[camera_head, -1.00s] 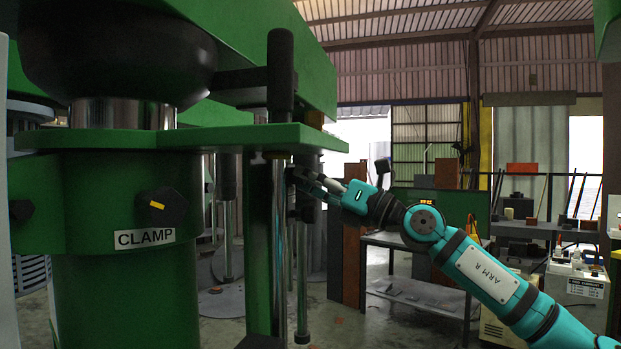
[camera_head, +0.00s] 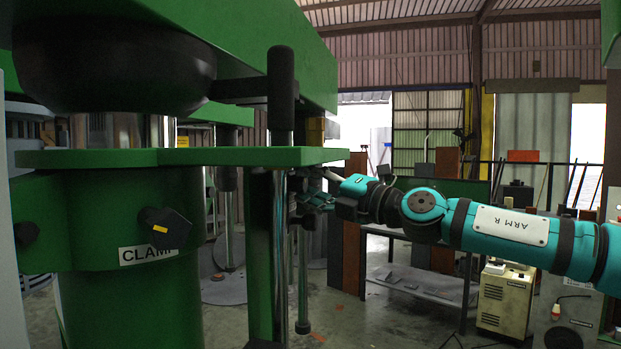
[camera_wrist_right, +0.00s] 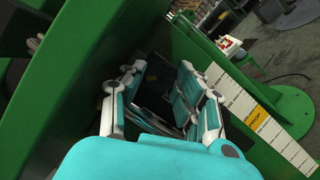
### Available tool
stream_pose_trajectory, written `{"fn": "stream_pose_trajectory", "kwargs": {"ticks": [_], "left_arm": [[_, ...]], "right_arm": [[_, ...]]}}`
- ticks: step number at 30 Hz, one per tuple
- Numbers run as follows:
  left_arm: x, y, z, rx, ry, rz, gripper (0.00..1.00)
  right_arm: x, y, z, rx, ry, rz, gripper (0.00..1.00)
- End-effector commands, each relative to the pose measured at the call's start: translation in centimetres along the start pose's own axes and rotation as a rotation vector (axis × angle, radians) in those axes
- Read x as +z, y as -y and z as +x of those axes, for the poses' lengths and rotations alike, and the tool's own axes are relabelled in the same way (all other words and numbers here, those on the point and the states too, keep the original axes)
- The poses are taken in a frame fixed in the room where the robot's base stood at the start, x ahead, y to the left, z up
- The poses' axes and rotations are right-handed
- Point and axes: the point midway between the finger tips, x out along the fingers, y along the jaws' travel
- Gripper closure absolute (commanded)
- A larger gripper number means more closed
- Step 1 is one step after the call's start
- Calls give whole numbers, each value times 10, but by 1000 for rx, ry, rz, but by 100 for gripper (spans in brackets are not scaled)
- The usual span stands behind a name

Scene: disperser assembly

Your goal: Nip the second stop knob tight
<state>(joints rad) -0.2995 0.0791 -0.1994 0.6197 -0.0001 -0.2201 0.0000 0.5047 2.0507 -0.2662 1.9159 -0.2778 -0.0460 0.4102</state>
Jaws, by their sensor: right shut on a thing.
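My right gripper (camera_head: 312,200) is at the slim rods under the right end of the green plate (camera_head: 230,157). It is shut on a small dark part there, which I take to be the second stop knob. That part is mostly hidden by the fingers and blurs into the dark rod fittings. In the right wrist view, the teal and white fingers of my right gripper (camera_wrist_right: 160,88) reach in beside a green wall, with a dark shape between them. My left gripper is not in view.
A black clamp knob (camera_head: 167,229) with a yellow mark sits on the green column (camera_head: 130,300). A black-topped post (camera_head: 281,90) stands through the plate, close to my right gripper. In the wrist view, a white scale strip (camera_wrist_right: 262,118) runs along a green beam. A workbench (camera_head: 420,285) stands behind.

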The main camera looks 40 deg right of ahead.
Motion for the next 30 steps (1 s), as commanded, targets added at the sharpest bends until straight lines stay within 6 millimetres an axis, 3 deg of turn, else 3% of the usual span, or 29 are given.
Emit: {"fn": "stream_pose_trajectory", "kwargs": {"ticks": [7, 23, 24, 26, 30], "left_arm": [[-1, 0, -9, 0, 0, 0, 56], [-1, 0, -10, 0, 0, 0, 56], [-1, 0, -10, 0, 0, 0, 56], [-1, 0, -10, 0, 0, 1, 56], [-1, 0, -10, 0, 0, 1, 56]], "right_arm": [[2, -4, 0, -27, 5, 73, 100], [2, -3, 0, -34, 5, 94, 100], [2, -3, 0, -34, 5, 94, 65], [2, -2, 0, -34, 4, 94, 59], [1, -2, 0, -36, 2, 93, 59]]}}
